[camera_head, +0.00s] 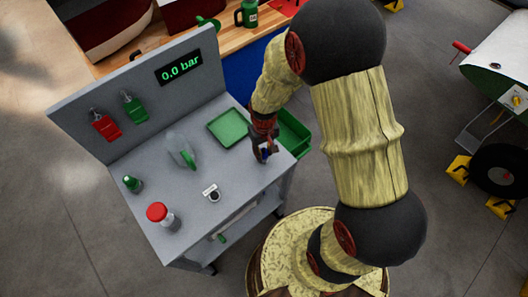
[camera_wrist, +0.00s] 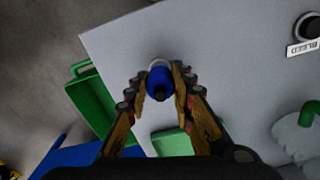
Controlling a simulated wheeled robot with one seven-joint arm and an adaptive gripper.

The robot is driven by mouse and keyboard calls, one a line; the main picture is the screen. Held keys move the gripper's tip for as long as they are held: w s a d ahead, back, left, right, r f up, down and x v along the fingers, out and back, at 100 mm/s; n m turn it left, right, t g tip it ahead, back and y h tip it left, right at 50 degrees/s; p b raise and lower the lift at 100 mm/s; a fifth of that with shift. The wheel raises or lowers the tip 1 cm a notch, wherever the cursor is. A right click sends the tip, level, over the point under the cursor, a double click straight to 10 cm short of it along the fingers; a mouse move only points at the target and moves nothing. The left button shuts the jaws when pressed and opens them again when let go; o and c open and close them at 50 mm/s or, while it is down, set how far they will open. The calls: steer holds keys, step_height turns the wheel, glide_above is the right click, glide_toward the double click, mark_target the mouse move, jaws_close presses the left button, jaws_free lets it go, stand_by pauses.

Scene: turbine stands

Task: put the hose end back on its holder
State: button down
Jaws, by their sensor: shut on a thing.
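My gripper (camera_head: 262,151) is low over the right front part of the grey stand's top (camera_head: 228,172). In the wrist view my gripper (camera_wrist: 160,76) has its two fingers closed around a blue round piece (camera_wrist: 157,77) with a pale collar and a dark end. It looks like the hose end. In the head view only a small bit of blue shows between the fingers. I cannot make out a hose or a separate holder, and cannot tell whether the piece touches the top.
A green tray (camera_head: 229,127) lies behind my gripper, and a green crate (camera_head: 292,134) is at the stand's right side. The display (camera_head: 179,68) reads 0.0 bar.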

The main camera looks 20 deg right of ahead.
steer(key=shift+s+f, duration=0.4)
steer(key=shift+f, duration=0.2)
steer(key=c, duration=2)
jaws_free()
steer(key=shift+o, duration=1.4)
steer(key=shift+w, duration=0.4)
steer(key=shift+o, duration=1.3)
steer(key=shift+s+r, duration=0.1)
steer(key=shift+r, duration=0.05)
steer(key=shift+o, duration=0.8)
steer(key=shift+r, duration=0.15)
